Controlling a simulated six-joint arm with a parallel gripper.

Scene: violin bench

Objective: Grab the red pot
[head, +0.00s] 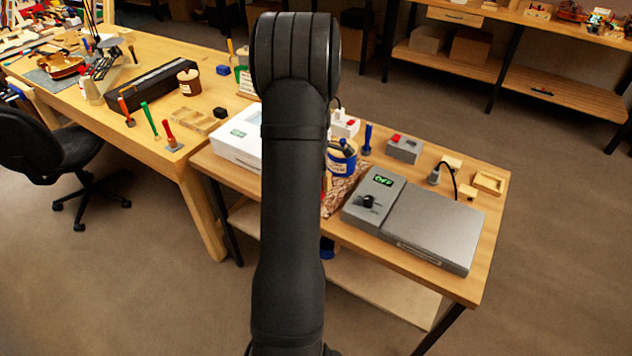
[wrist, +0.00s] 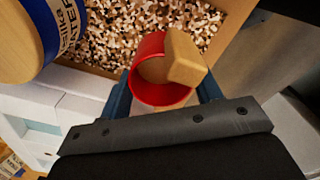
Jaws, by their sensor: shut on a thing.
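The red pot (wrist: 146,88) shows in the wrist view as a round red rim, tilted so I look into its mouth. A tan wooden-looking piece (wrist: 182,60) sits in its mouth and sticks out on the right. My gripper (wrist: 165,97) has one blue finger on each side of the pot and is shut on it. The lower part of the pot is hidden behind the gripper body. In the head view my arm covers the gripper and the pot.
A bin of brown and white chips (wrist: 130,28) lies beyond the pot. A labelled jar (wrist: 28,40) stands close on the left. In the head view, a grey machine (head: 432,225) and a white box (head: 238,136) are on the bench (head: 488,214).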

